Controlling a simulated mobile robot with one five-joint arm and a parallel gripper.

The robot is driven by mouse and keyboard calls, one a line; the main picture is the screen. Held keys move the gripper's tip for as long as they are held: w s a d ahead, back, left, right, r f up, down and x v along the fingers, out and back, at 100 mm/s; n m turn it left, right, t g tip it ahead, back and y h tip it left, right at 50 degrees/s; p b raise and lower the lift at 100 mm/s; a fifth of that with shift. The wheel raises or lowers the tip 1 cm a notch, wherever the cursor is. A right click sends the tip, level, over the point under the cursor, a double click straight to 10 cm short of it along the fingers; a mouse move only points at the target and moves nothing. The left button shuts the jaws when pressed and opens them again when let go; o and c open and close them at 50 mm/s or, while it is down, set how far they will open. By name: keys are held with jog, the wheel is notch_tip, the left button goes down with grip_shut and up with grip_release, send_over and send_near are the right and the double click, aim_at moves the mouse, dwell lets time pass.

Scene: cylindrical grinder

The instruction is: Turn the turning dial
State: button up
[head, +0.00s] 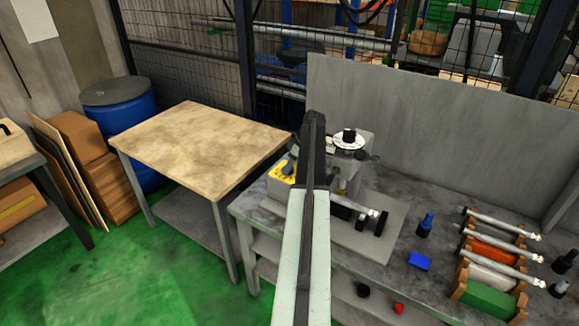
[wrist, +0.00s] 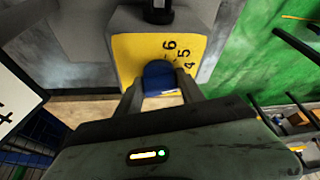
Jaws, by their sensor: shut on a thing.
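The turning dial (wrist: 159,70) shows in the wrist view as a blue knob on a yellow plate (wrist: 130,50) marked with black numbers; 4, 5 and 6 can be read to its right. My gripper (wrist: 160,84) is shut on the knob, with one finger on each side. In the head view the yellow plate (head: 282,174) is on the left side of the grey grinder (head: 352,166) on the bench. My arm covers part of the grinder there, and the knob's pointing direction is hard to tell.
A white wheel with a black knob (head: 349,141) tops the grinder. A bare table (head: 198,145) stands left of the bench. Green floor (head: 160,275) is clear in front.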

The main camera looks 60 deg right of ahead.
jog(key=o, duration=1.3)
jog(key=shift+r, duration=0.1)
jog(key=p+v, duration=0.7)
jog(key=shift+s+r, duration=0.15)
jog(key=shift+r, duration=0.1)
